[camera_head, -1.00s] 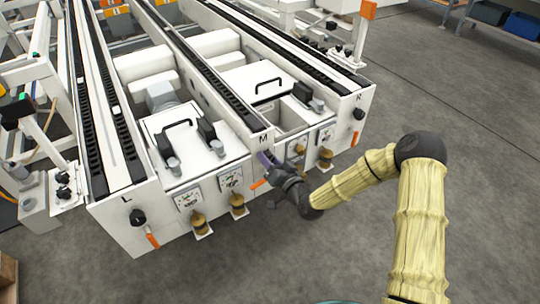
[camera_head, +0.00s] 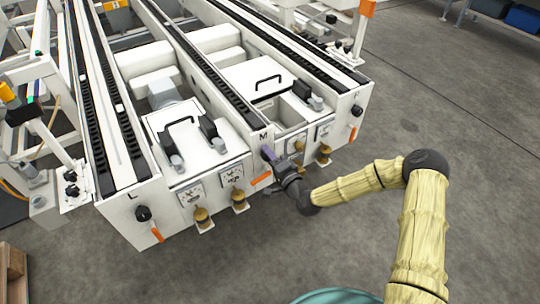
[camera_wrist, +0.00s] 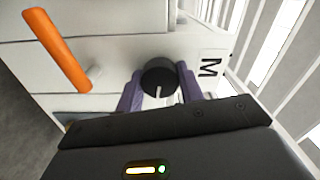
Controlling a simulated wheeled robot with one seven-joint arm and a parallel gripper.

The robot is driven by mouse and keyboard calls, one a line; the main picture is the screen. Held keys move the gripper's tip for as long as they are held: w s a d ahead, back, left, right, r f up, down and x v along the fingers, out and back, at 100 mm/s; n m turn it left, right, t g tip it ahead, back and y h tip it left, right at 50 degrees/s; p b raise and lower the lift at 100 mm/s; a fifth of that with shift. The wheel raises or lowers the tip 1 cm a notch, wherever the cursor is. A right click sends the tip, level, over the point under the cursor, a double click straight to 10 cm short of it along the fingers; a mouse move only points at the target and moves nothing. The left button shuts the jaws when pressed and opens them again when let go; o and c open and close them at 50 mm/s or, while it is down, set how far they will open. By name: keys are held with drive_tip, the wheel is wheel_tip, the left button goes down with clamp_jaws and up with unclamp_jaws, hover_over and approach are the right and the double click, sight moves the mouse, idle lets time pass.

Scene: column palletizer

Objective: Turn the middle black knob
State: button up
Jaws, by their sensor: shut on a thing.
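The middle black knob (camera_wrist: 159,77) sits on the white panel beside the letter M (camera_wrist: 209,67) in the wrist view. It is round with a white pointer line. My gripper (camera_wrist: 159,90) has its two purple fingers on either side of the knob, shut on it. In the head view, my gripper (camera_head: 268,154) is at the front panel just below the M mark (camera_head: 263,136), and the knob is hidden behind it.
An orange handle (camera_wrist: 58,50) sticks out beside the knob and also shows in the head view (camera_head: 261,178). The left black knob (camera_head: 143,213) and right black knob (camera_head: 357,111) are on the same machine front. Brass fittings (camera_head: 239,199) project low. Grey floor (camera_head: 440,150) is open at right.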

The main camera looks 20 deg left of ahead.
drive_tip(key=shift+f, duration=0.1)
idle(0.3)
drive_tip(key=o, duration=1)
drive_tip(key=shift+s+d, duration=0.1)
drive_tip(key=shift+d, duration=0.05)
drive_tip(key=p+v, duration=0.4)
drive_tip(key=v, duration=1.3)
drive_tip(key=shift+s+p, duration=0.15)
drive_tip(key=shift+p, duration=0.15)
